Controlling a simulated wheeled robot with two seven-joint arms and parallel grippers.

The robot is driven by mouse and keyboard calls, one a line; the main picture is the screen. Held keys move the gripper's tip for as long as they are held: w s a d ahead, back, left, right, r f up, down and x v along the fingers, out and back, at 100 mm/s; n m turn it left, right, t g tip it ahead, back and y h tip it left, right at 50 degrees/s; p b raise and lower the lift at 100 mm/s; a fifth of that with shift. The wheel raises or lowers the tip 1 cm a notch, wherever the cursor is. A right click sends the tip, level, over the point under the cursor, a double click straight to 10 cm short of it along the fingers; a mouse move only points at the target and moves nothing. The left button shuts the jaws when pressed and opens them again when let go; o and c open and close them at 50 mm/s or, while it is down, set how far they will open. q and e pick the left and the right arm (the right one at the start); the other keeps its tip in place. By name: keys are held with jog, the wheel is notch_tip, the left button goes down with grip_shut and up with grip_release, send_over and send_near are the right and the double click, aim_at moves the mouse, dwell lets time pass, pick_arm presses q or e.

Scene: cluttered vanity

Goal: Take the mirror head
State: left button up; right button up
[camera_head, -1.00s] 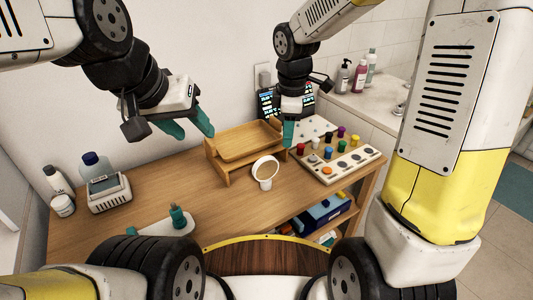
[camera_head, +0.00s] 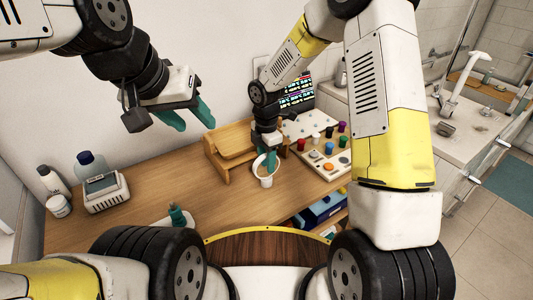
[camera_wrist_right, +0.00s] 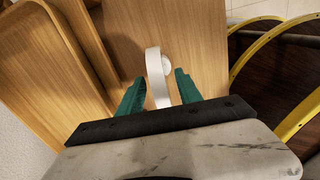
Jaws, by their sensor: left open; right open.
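The mirror head (camera_head: 259,172) is a round mirror with a white rim on a short white stub, standing on the wooden table right of the wooden tray stand. My right gripper (camera_head: 268,160) is open and close above and behind it. In the right wrist view, the mirror head (camera_wrist_right: 156,75) appears edge-on as a white band between the two teal fingers of my right gripper (camera_wrist_right: 158,90), with a gap on each side. My left gripper (camera_head: 191,119) is open and empty, raised above the left part of the table.
The wooden tray stand (camera_head: 222,160) is close left of the mirror head. A board with coloured knobs (camera_head: 330,160) lies to the right. A teal-topped item (camera_head: 177,215) sits at the front. A grey-white device (camera_head: 105,192) and bottles stand at the left.

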jog(key=shift+f, duration=0.4)
jog(key=shift+c, duration=0.2)
grip_shut()
